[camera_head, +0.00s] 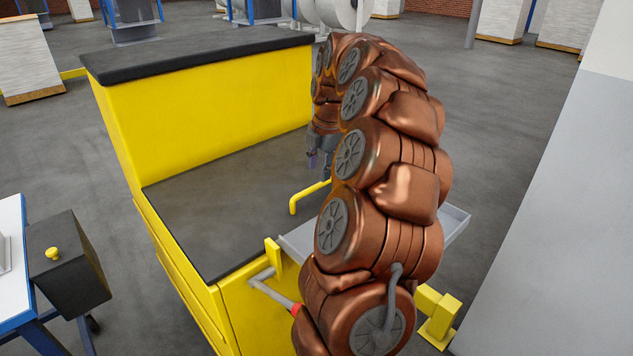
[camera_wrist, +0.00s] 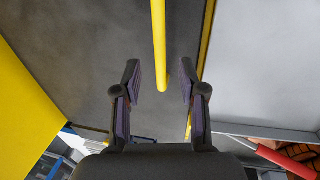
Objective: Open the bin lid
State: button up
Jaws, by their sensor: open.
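The yellow bin (camera_head: 180,270) has a dark grey flat surface, which looks like its lid (camera_head: 215,190), lying level between a raised yellow back and the front edge. A bent yellow bar handle (camera_head: 308,195) stands on this surface near its right side. My gripper (camera_head: 319,166) is above the surface, close to the handle and partly hidden by my arm. In the wrist view my gripper (camera_wrist: 160,82) is open, and the yellow handle (camera_wrist: 159,45) runs between its two fingertips with a gap on each side. I cannot tell how deep the handle sits between them.
A grey tray (camera_head: 456,222) and a red-tipped lever (camera_head: 275,292) are at the bin's near right side. A black box with a yellow knob (camera_head: 68,262) stands at the left. A pale wall (camera_head: 545,220) is at the right.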

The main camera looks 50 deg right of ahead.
aim_at(316, 186)
jog(key=f, duration=0.2)
jog(key=w+f, duration=0.1)
jog(key=f, duration=0.2)
jog(key=shift+p, duration=0.3)
grip_shut()
dwell(0.4)
